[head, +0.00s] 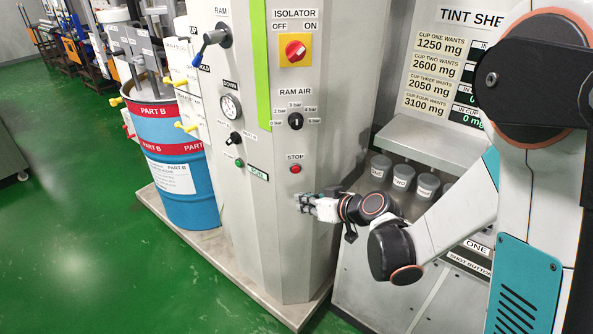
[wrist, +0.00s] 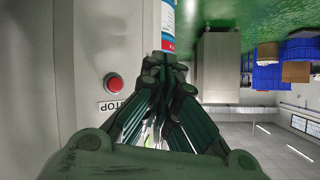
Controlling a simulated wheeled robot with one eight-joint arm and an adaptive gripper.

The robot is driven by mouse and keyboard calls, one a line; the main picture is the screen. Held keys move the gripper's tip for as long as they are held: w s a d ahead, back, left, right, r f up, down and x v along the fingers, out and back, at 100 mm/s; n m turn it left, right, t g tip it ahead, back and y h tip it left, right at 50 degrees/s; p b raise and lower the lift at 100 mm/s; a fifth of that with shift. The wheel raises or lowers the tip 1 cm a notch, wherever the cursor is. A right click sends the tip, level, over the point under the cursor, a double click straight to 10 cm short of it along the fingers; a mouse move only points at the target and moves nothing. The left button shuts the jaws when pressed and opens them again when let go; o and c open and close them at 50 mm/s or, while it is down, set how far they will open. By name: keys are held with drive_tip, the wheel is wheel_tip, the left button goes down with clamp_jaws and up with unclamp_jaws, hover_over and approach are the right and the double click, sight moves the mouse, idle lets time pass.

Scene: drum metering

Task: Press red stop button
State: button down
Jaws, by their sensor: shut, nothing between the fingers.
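The red stop button (head: 295,169) is on the grey cabinet front, just under a label reading STOP. My gripper (head: 301,202) is in front of the cabinet panel, a little below the button in the head view. In the wrist view my gripper's fingers (wrist: 163,68) are shut together and empty. They look apart from the button; I cannot tell how far the tips are from the panel.
Above the button are a ram air knob (head: 295,121) and a red-and-yellow isolator switch (head: 295,50). A green indicator (head: 239,162) sits left of it. A blue drum (head: 178,165) stands left. Lidded cups (head: 403,176) stand on the shelf at right. Green floor (head: 75,240) is open at left.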

sight(296, 170)
drive_tip(key=shift+w, duration=0.15)
drive_tip(key=w+a, duration=0.1)
drive_tip(key=w, duration=0.7)
drive_tip(key=shift+w+p, duration=0.2)
drive_tip(key=shift+p, duration=0.25)
idle(1.0)
drive_tip(key=shift+w, duration=0.4)
drive_tip(key=shift+w+a, duration=0.1)
drive_tip(key=shift+w, duration=0.35)
idle(0.6)
drive_tip(key=shift+s+b, duration=0.15)
drive_tip(key=shift+b, duration=0.15)
drive_tip(key=shift+s, duration=0.7)
